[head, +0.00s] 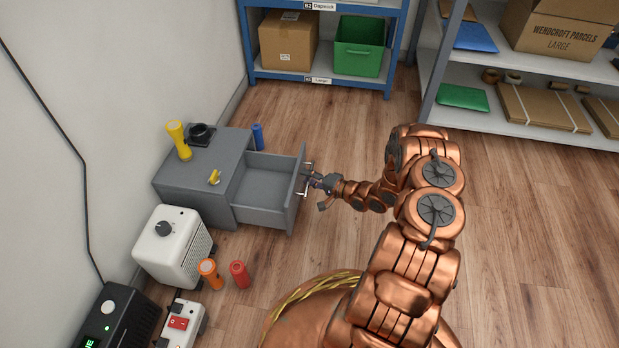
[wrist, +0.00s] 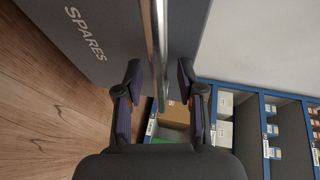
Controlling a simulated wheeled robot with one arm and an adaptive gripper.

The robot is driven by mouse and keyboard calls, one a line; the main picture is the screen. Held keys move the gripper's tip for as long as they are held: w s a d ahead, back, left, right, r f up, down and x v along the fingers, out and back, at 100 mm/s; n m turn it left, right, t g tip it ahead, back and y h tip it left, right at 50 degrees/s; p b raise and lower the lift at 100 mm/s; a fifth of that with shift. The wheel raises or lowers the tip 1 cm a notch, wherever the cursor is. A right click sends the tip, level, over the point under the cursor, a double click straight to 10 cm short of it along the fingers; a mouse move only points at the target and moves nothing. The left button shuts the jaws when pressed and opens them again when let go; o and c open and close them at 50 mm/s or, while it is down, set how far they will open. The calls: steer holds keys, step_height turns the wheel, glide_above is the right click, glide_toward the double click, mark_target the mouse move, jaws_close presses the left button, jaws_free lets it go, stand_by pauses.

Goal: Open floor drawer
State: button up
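The grey floor drawer (head: 268,186) is pulled well out of its low grey cabinet (head: 205,160) in the head view, and its visible inside looks empty. In the wrist view its front panel (wrist: 105,30) carries the word SPARES, and a metal bar handle (wrist: 155,40) runs up the middle. My gripper (wrist: 158,70) has one finger on each side of the bar. The fingers are apart, with gaps to the bar. In the head view my gripper (head: 314,184) is at the drawer's front, by the handle (head: 309,165).
A yellow flashlight (head: 178,140) and a dark object (head: 201,133) stand on the cabinet. A white heater-like box (head: 172,245), an orange flashlight (head: 209,272) and a red one (head: 239,273) are nearby. A blue cylinder (head: 258,136) stands behind the drawer. Floor to the right is clear.

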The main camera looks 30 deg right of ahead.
steer(key=shift+s+d, duration=0.1)
steer(key=v, duration=1.1)
steer(key=shift+s+d, duration=0.2)
steer(key=shift+s, duration=0.15)
steer(key=shift+r, duration=0.1)
